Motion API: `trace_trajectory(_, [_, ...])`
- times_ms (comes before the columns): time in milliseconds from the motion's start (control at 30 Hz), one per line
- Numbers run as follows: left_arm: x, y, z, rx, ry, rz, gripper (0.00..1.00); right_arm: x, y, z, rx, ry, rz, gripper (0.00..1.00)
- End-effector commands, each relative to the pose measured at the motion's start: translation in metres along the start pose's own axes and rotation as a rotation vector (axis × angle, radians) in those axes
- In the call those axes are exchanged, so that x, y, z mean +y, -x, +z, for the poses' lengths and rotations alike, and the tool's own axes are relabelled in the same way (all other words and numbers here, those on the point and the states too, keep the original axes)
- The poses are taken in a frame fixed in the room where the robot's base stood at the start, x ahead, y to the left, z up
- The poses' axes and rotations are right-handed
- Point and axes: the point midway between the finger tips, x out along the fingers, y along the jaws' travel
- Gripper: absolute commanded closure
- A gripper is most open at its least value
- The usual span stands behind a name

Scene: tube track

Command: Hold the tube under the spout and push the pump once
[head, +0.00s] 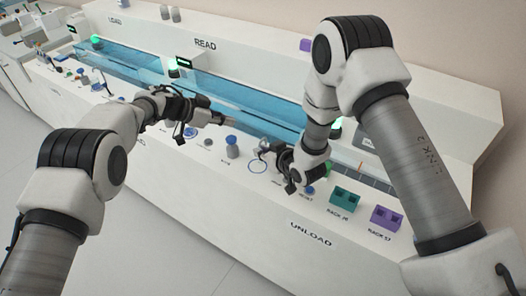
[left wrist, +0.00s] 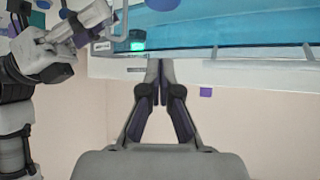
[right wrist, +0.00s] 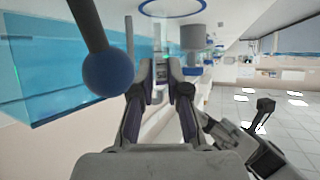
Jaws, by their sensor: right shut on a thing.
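My right gripper (head: 278,150) is low over the deck near the blue ring mark (head: 258,167). In the right wrist view its fingers (right wrist: 161,72) are shut on a small pale thing, probably the tube, mostly hidden between them. My left gripper (head: 232,121) is higher, over the blue channel edge. In the left wrist view its fingertips (left wrist: 160,68) meet and hold nothing visible. A curved grey pipe (left wrist: 122,22), possibly the spout, shows at the upper left there. A grey cylinder with a blue part (head: 232,147) stands left of the ring; I cannot tell whether it is the pump.
A blue ball on a dark rod (right wrist: 110,72) is close to the right wrist camera. A teal rack (head: 344,199) and a purple rack (head: 386,217) stand right of my right gripper. The blue channel (head: 265,117) runs behind. Several small fittings line the deck to the left.

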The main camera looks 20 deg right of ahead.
Motion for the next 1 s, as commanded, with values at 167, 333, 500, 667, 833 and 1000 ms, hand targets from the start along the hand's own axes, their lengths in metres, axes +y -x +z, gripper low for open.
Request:
trace_trajectory(167, [0.000, -0.011, 0.016, 0.000, 0.003, 0.000, 1.00, 0.000, 0.000, 0.000, 0.000, 0.000, 0.000, 1.00])
trace_trajectory(333, [0.000, -0.020, 0.029, 0.001, 0.001, -0.001, 1.00, 0.000, 0.000, 0.000, 0.000, 0.000, 0.000, 1.00])
trace_trajectory(500, [0.000, -0.021, 0.031, 0.000, 0.001, -0.001, 1.00, 0.000, 0.000, 0.000, 0.000, 0.000, 0.000, 1.00])
trace_trajectory(667, [0.000, -0.021, 0.031, 0.001, 0.002, 0.000, 1.00, 0.000, 0.000, 0.000, 0.000, 0.000, 0.000, 1.00])
trace_trajectory(833, [0.000, -0.021, 0.031, 0.001, 0.002, 0.000, 1.00, 0.000, 0.000, 0.000, 0.000, 0.000, 0.000, 1.00])
trace_trajectory(1000, [0.000, -0.021, 0.031, 0.001, 0.002, 0.000, 1.00, 0.000, 0.000, 0.000, 0.000, 0.000, 0.000, 1.00])
